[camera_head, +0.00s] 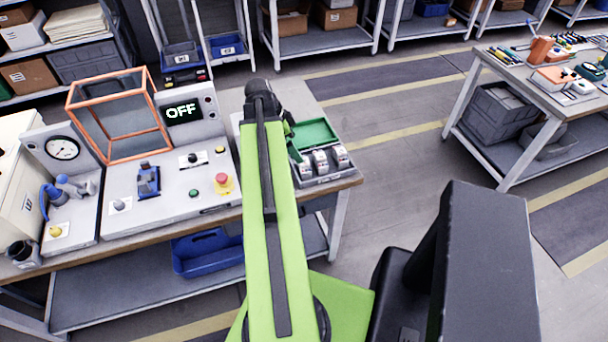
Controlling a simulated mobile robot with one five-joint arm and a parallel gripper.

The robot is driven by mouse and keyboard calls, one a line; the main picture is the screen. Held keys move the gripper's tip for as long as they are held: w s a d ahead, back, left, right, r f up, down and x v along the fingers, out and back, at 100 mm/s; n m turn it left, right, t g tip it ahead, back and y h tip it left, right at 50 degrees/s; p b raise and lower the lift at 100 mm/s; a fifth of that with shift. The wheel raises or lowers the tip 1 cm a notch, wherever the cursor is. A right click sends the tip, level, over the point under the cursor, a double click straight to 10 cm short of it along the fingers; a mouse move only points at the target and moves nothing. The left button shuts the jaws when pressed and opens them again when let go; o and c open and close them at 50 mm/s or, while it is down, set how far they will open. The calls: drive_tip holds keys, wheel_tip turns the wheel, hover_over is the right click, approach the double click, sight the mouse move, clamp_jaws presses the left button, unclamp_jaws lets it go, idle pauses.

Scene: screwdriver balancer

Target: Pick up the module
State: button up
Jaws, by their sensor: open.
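A grey tray (327,178) with a green panel (313,135) sits at the right end of the workbench. Three pale grey and white blocks, which look like modules, stand in a row along its front: a left one (304,165), a middle one (320,160) and a right one (340,155). I cannot tell which is the task's module. My gripper (291,140) is open at the tray's left side, close to the left block. My lime-green arm hides much of the gripper and the tray's left part. I cannot tell if the gripper touches anything.
A blue bin (208,255) sits on the lower shelf. A second bench (500,62) stands right, across open floor.

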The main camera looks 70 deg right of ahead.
drive_tip(key=b, duration=0.3)
hover_over(304, 167)
drive_tip(key=w, duration=0.2)
wheel_tip(304, 167, down, 4)
drive_tip(key=f, duration=0.1)
drive_tip(key=shift+d+r, duration=0.1)
drive_tip(key=shift+d, duration=0.35)
drive_tip(key=b+x, duration=0.5)
drive_tip(key=shift+w+a+f, duration=0.1)
drive_tip(key=shift+w+f, duration=0.05)
drive_tip(key=shift+f, duration=0.1)
drive_tip(key=shift+r, duration=0.15)
drive_tip(key=c, duration=1.6)
drive_tip(key=shift+o, duration=0.2)
drive_tip(key=shift+r, duration=0.1)
